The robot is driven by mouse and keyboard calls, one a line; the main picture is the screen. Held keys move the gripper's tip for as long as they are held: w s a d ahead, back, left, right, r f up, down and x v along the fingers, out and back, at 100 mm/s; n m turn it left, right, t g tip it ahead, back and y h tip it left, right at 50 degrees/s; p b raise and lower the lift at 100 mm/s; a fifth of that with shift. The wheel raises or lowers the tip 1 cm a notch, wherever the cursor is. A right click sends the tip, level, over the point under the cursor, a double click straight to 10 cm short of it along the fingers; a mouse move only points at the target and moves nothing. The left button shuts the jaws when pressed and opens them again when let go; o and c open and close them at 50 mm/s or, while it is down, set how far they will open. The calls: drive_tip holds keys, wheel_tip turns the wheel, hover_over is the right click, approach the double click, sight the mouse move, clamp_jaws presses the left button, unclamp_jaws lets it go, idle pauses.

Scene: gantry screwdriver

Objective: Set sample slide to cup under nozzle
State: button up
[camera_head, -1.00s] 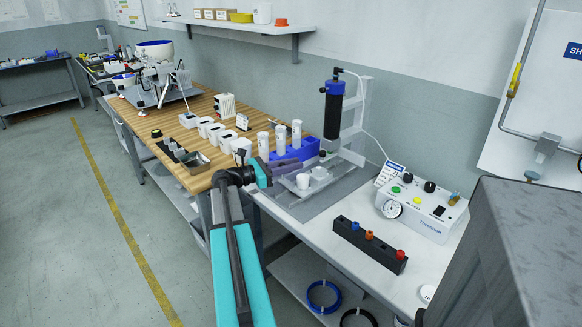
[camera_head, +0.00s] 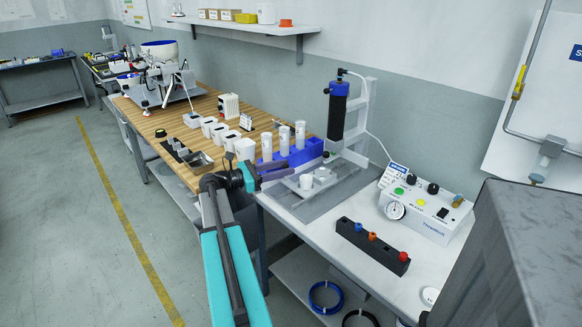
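The sample slide (camera_head: 296,187) is a pale flat plate on a grey base (camera_head: 340,195), at the right end of the wooden bench. A small white cup (camera_head: 306,182) stands on its near part, and a second pale round piece (camera_head: 322,173) is just behind it. The nozzle is under a black and blue dispenser barrel (camera_head: 337,112) on a white stand, above the back of the base.
A blue rack (camera_head: 298,155) with several white cylinders stands behind my gripper. White boxes (camera_head: 228,138) line the wooden bench (camera_head: 190,140). A black block with coloured knobs (camera_head: 371,246) and a control box with a gauge (camera_head: 424,213) are at the right.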

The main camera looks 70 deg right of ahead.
drive_tip(key=v, duration=0.9)
